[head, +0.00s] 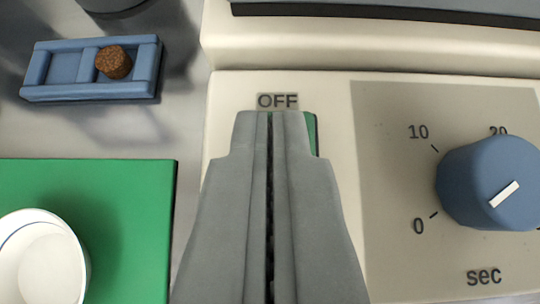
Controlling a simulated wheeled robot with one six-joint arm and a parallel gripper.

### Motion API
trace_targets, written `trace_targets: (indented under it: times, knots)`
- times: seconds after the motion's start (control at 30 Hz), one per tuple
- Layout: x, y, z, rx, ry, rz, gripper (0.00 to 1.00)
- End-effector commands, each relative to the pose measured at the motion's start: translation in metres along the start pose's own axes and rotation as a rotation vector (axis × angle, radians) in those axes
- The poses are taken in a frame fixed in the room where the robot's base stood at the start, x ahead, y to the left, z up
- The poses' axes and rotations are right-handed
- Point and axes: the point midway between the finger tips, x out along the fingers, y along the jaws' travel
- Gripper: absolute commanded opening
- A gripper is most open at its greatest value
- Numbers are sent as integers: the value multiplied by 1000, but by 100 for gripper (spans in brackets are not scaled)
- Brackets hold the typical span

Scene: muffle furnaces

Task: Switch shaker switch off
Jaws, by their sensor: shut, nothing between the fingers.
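The shaker (335,85) is a cream-coloured device filling the right side of the head view. Its switch (311,131) shows only as a green strip at the right of my fingertips; the rest is hidden behind my gripper. An OFF label (278,101) sits just above the fingertips. My gripper (270,116) is shut and empty, in front of the switch and just below the OFF label. I cannot tell whether the fingertips touch the switch or which way it is set.
A blue dial (487,183) with a seconds scale sticks out at the right. A blue holder (62,70) with a brown cork (114,62) lies at the upper left. A white cup (40,262) stands on a green mat (100,185) at the lower left.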

Motion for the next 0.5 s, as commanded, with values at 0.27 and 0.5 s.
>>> trace_targets:
  times: [0.27,0.5]
  knots:
    - [3,0,0,0,-39,0,0]
    - [5,0,2,0,-66,0,0]
